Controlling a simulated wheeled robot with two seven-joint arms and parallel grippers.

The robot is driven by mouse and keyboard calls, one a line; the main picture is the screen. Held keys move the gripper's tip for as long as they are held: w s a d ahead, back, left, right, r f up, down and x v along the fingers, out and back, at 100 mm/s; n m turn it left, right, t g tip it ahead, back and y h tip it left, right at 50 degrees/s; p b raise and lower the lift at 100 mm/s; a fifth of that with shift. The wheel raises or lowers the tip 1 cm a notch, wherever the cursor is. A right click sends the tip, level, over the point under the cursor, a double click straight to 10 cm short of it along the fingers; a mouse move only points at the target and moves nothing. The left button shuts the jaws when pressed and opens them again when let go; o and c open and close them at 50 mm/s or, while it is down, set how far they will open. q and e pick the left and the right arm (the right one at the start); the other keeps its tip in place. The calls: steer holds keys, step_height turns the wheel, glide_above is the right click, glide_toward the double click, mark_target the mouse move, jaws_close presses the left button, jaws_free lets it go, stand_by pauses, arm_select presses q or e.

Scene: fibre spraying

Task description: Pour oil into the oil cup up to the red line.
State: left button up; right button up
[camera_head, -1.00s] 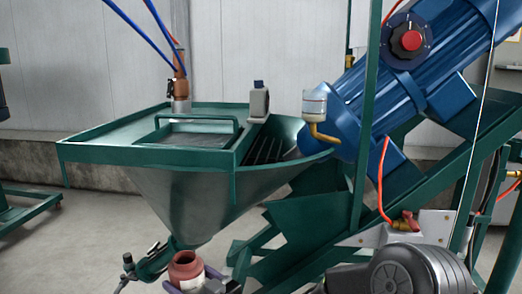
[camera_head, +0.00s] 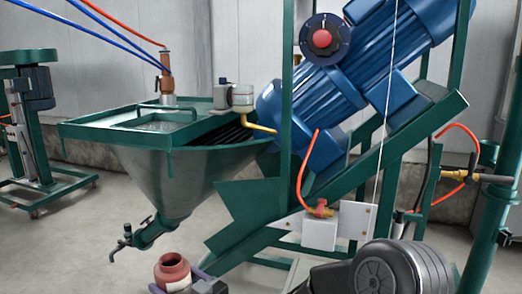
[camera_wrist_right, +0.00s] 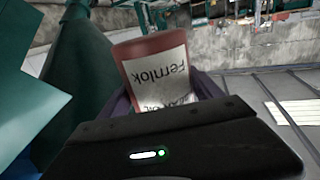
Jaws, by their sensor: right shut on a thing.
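My right gripper (camera_head: 180,283) is low in the head view, its fingers around a red-brown bottle (camera_head: 172,267). The bottle is roughly upright with its mouth up, no cap visible. In the right wrist view the bottle (camera_wrist_right: 150,47) sits between the fingers, its white label upside down. The oil cup (camera_head: 243,95) is a small, whitish cup on a brass elbow pipe at the blue motor's left end. The bottle is lower than the cup and left of it in the picture, well apart. The red line and oil level are too small to tell. My left gripper is out of view.
A green hopper (camera_head: 165,180) with a grated top stands left of the cup. A grey container (camera_head: 222,93) stands close beside the cup. The blue motor (camera_head: 325,105) and green frame fill the right. Open floor (camera_head: 60,240) lies at lower left.

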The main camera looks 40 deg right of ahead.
steer(key=shift+s+d, duration=0.1)
steer(key=shift+s, duration=0.15)
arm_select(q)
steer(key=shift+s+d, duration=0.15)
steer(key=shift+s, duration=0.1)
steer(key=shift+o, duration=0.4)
